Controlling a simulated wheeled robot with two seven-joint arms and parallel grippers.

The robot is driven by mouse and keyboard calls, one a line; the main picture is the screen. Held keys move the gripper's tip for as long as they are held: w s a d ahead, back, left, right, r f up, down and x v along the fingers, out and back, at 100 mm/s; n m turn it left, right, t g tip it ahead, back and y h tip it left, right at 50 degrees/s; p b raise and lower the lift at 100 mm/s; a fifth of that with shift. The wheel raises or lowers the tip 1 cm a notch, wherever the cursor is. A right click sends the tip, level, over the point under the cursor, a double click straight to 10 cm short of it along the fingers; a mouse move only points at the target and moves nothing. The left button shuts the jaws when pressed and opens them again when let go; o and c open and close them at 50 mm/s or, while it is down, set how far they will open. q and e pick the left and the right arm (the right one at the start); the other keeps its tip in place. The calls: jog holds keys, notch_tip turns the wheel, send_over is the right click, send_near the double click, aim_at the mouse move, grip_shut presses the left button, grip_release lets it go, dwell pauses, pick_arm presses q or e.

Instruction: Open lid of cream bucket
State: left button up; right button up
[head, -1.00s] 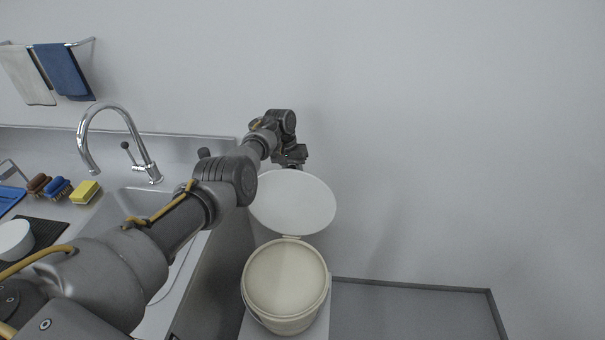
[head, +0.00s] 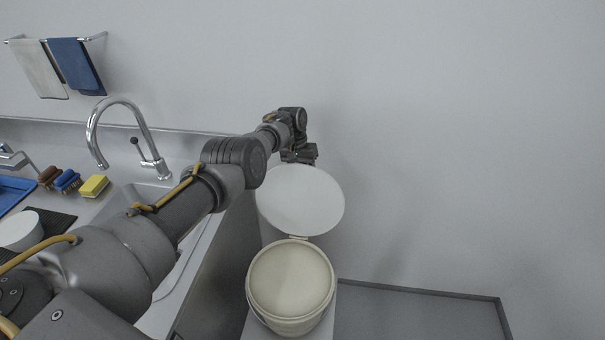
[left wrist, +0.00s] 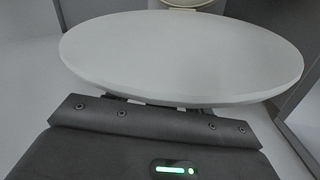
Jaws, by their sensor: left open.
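The cream bucket (head: 291,318) stands upright in the lower middle of the head view, with a pale cream surface inside its rim. Its round white lid (head: 300,200) is swung open towards the wall and joins the bucket at a small hinge tab. My left gripper (head: 300,157) is at the lid's far edge, opposite the hinge. In the left wrist view the lid (left wrist: 185,55) spans the picture just beyond my gripper (left wrist: 150,102), whose jaws are open and mostly hidden. Contact with the lid cannot be told. A bit of the bucket (left wrist: 185,3) shows at the top. My right gripper is not in view.
A sink with a tall faucet (head: 147,135) lies left of the bucket, beside a yellow sponge (head: 94,186), brushes and a white bowl (head: 20,231). A grey-framed panel (head: 420,315) is at right. The wall is close behind the lid.

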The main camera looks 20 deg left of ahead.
pick_arm(q)
jog(key=shift+a+r+p, duration=0.1)
jog(key=shift+r+p, duration=0.2)
jog(key=shift+r, duration=0.1)
jog(key=p+v, duration=0.2)
jog(key=v, duration=0.6)
jog(key=shift+r, duration=0.25)
jog(key=shift+a+r, duration=0.15)
jog(key=shift+r, duration=0.55)
